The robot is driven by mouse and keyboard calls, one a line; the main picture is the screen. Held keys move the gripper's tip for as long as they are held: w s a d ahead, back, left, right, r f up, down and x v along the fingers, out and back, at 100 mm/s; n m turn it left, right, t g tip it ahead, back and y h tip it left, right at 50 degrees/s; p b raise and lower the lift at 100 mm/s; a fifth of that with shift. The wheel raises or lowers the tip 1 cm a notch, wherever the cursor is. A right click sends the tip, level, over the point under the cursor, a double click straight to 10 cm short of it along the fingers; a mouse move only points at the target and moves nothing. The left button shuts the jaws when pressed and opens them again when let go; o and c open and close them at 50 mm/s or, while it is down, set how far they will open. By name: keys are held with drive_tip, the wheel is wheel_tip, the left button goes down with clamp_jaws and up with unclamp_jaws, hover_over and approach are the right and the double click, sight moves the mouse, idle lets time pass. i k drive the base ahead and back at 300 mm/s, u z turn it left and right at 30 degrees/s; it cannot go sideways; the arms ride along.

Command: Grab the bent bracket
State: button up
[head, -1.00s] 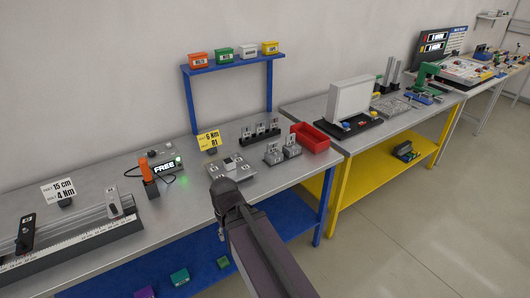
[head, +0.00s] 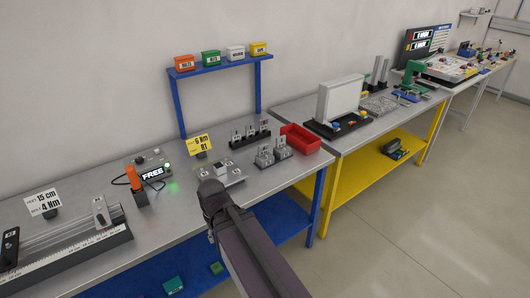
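Small grey metal pieces stand on holders on the near workbench. Two holders with upright pieces (head: 273,152) are near the red bin. A dark rack with several upright pieces (head: 250,136) is behind them. A flat grey fixture (head: 220,174) with a pale block lies to their left. The pieces are too small for me to tell which is the bent bracket. My dark arm rises from the bottom of the view, its joint in front of the bench's front edge. My gripper's fingers cannot be made out, and the arm hides part of the bench.
A red bin (head: 300,139) sits at the bench's right end. A yellow sign (head: 199,145), an orange-handled tool (head: 134,178) and a long ruled rail (head: 75,250) stand on the bench. A blue shelf (head: 220,66) holds several coloured boxes. A yellow-legged table (head: 350,150) stands to the right.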

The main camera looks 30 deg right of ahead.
sight(263, 150)
drive_tip(key=i, duration=0.9)
drive_tip(key=u, duration=0.05)
